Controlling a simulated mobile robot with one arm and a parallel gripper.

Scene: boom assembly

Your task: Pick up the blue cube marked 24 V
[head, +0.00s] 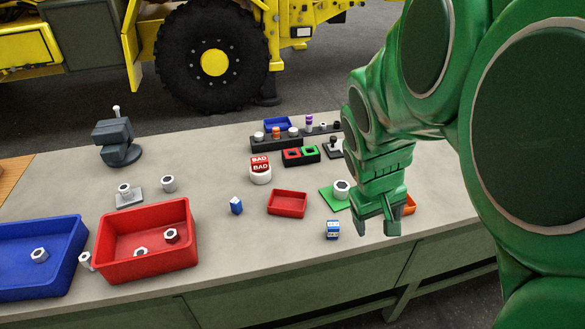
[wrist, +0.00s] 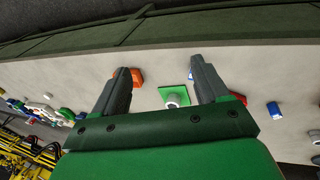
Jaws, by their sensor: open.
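A blue-and-white cube (head: 332,230) sits on the table near its front edge, just left of my gripper (head: 376,222) in the head view. Its marking is too small to read. A second small blue block (head: 236,205) stands farther left, its marking also unreadable. My gripper is open and empty, pointing down over the table. In the wrist view, the cube (wrist: 191,90) shows beside the right finger, which partly hides it, and the second block (wrist: 274,110) lies farther right. The spread fingers also show there (wrist: 162,75).
A green plate with a metal nut (head: 341,188) lies just behind the gripper. An orange object (head: 409,205) is partly hidden at its right. A small red tray (head: 288,203), a large red bin (head: 118,271) and a blue bin (head: 70,233) stand left. The table front between bin and cube is clear.

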